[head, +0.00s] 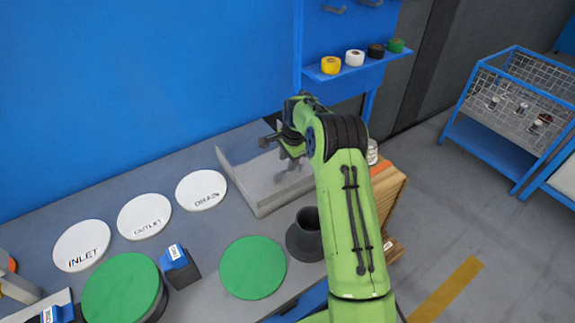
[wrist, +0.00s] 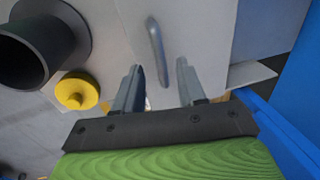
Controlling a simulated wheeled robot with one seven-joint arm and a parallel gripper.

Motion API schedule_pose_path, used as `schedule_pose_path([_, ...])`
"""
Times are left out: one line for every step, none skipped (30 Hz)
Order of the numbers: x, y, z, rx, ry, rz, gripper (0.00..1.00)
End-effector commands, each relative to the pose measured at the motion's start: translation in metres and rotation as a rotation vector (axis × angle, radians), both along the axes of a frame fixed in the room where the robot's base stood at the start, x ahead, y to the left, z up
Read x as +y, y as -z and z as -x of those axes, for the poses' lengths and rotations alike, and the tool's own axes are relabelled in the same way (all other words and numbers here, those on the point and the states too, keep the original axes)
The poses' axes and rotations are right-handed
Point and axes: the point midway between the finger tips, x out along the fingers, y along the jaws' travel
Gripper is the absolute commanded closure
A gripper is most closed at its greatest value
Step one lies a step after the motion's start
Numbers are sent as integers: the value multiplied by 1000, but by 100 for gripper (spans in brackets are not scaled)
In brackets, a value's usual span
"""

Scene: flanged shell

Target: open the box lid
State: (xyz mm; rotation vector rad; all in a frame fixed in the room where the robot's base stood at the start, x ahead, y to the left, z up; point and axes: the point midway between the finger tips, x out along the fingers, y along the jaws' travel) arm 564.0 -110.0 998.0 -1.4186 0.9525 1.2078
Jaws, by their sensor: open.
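The grey metal box (head: 262,182) stands on the bench near the wall in the head view, partly hidden by my arm. In the wrist view a pale flat panel, which looks like its lid (wrist: 200,35), carries a grey bar handle (wrist: 155,50). The lid looks shut, but the view does not settle this. My gripper (head: 277,143) is above the box.
A dark flanged pipe (head: 308,235) stands in front of the box; a yellow round part (wrist: 77,92) shows beside it in the wrist view. White labelled discs (head: 201,190) and a green disc (head: 253,268) lie on the bench. A blue wall (head: 150,80) rises behind.

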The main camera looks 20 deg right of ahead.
Motion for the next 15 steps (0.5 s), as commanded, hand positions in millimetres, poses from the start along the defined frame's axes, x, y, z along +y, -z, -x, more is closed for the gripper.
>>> schedule_pose_path([1,10,-1,3,0,0,60])
schedule_pose_path([1,15,-3,2,0,-1,60])
schedule_pose_path([1,20,-4,0,1,0,60])
schedule_pose_path([1,24,-5,1,1,0,60])
schedule_pose_path([1,27,-5,1,1,0,60])
schedule_pose_path([1,29,-6,0,1,0,60])
schedule_pose_path([1,31,-6,0,1,0,60])
schedule_pose_path([1,32,-6,-1,1,1,60])
schedule_pose_path([1,32,-6,-1,1,1,60])
schedule_pose_path([1,32,-7,-1,1,1,60])
schedule_pose_path([1,32,-7,-1,1,1,60])
schedule_pose_path([1,32,-7,-1,1,1,60])
schedule_pose_path([1,32,-7,-1,0,1,60])
schedule_pose_path([1,32,-7,-1,0,1,60])
schedule_pose_path([1,32,-6,-1,0,1,63])
